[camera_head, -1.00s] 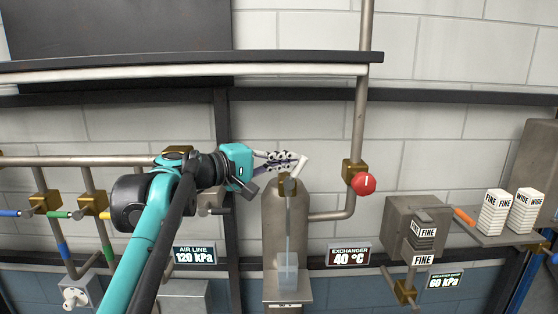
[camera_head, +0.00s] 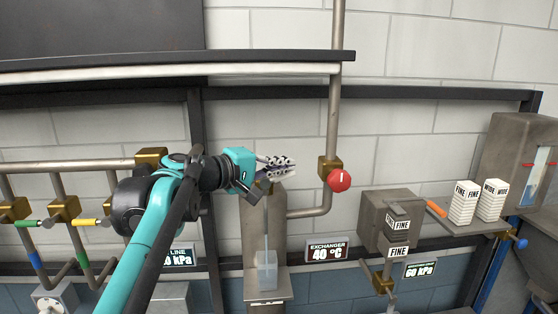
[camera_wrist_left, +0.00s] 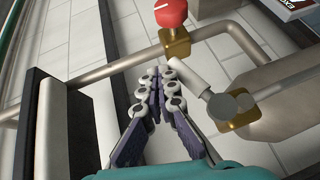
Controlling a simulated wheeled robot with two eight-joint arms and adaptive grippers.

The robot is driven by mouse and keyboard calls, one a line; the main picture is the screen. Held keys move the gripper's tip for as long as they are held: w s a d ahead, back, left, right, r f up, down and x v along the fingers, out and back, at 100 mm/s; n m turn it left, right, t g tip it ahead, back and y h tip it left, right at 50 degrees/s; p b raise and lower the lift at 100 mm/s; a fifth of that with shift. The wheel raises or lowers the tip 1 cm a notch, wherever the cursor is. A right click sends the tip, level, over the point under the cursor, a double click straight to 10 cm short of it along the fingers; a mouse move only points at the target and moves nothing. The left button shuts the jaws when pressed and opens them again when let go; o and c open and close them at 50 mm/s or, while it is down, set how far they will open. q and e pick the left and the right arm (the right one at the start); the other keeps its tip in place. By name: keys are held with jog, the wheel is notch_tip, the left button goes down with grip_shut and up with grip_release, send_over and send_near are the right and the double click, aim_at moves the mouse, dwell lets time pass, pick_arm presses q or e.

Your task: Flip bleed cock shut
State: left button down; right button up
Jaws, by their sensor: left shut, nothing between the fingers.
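The bleed cock has a brass body (camera_head: 262,187) at the top of the grey exchanger vessel (camera_head: 250,225). In the left wrist view, its brass body (camera_wrist_left: 238,112) shows with a round grey hub and a pale lever (camera_wrist_left: 188,74) slanting up and left. My left gripper (camera_head: 288,166) is shut and empty, just above the cock in the head view, where it hides most of the lever. In the left wrist view, its fingertips (camera_wrist_left: 160,72) are close beside the lever's free end. I cannot tell whether they touch. My right gripper is in neither view.
A red knob (camera_head: 338,180) on a brass valve stands right of the cock, on a vertical pipe. A clear tube runs down to a clear cup (camera_head: 266,272). A dark shelf (camera_head: 180,72) spans above. Labelled blocks (camera_head: 464,203) sit farther right.

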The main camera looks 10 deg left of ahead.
pick_arm(q)
jog(key=shift+d+f+y, duration=0.15)
jog(key=shift+y, duration=0.25)
jog(key=shift+w+d+f+m+g+p, duration=0.1)
jog(key=shift+f+m+g+p, duration=0.1)
jog(key=shift+m+g+p, duration=0.15)
dwell(1.2)
jog(key=shift+r, duration=0.1)
